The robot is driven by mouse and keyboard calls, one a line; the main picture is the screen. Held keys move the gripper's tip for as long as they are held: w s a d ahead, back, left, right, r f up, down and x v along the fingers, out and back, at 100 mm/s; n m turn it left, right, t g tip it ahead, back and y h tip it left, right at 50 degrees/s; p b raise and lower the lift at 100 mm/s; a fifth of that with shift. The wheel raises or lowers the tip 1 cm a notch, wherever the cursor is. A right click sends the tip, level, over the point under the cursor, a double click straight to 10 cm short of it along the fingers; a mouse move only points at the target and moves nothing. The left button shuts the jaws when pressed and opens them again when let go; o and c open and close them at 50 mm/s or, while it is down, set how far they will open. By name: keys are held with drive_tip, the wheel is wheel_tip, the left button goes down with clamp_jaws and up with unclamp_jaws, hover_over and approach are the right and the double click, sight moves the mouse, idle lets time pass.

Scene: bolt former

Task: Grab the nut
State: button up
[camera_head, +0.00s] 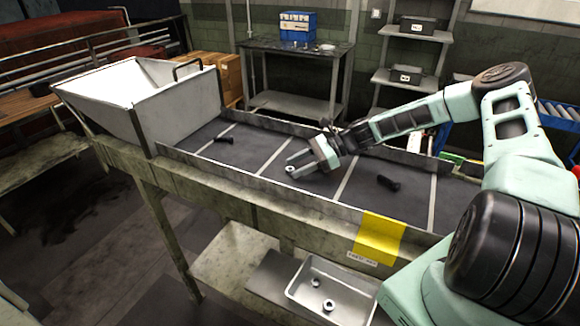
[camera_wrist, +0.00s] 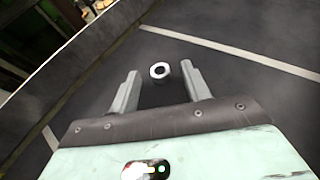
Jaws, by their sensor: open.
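A small light-metal nut (camera_wrist: 160,70) lies on the dark conveyor belt in the wrist view, just beyond and between the two fingertips. In the head view the nut (camera_head: 290,169) shows as a small pale ring at the fingers. My gripper (camera_wrist: 158,77) is open, its two fingers spread apart with the nut near their tips; it does not hold it. In the head view my gripper (camera_head: 289,163) reaches low over the middle of the belt. Whether the fingers touch the belt cannot be told.
The conveyor belt (camera_head: 225,158) has pale cross lines and raised side rails. Two dark bolts (camera_head: 223,140) and (camera_head: 389,183) lie on it. A white hopper (camera_head: 185,105) stands at its left end. A metal tray (camera_head: 350,308) with two nuts (camera_head: 328,304) sits below the front.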

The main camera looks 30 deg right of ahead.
clamp_jaws()
drive_tip(key=shift+r, duration=0.1)
